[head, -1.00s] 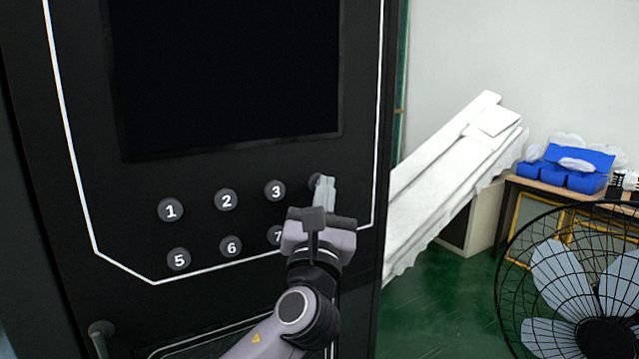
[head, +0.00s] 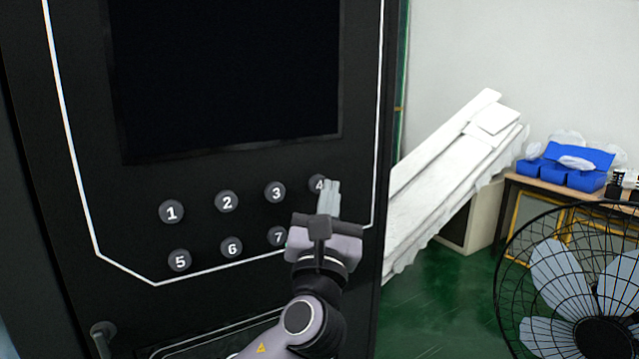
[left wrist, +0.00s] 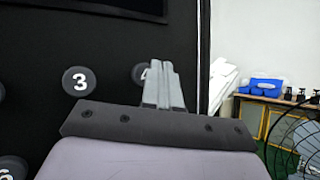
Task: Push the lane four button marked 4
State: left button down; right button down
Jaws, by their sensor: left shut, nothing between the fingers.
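The round dark button marked 4 (head: 317,184) is at the right end of the upper button row on the black vending machine panel (head: 210,300). My left gripper (head: 333,184) is shut and empty, its fingertips just to the right of the button in the head view and partly over its edge. In the left wrist view, button 4 (left wrist: 139,73) is partly hidden behind the shut fingers (left wrist: 158,66). I cannot tell whether the fingertips touch the panel. My right gripper is not in view.
Button 3 (head: 275,192) is left of button 4, and button 7 (head: 278,237) is below, partly hidden by my gripper. A dark screen (head: 225,75) is above. A fan (head: 575,290) and white boards (head: 450,180) stand to the right.

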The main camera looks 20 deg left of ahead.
pick_arm(q)
jog(key=s+d, duration=0.1)
jog(key=d, duration=0.1)
jog(key=s+d+p, duration=0.1)
jog(key=s+d, duration=0.1)
dwell(0.5)
dwell(0.6)
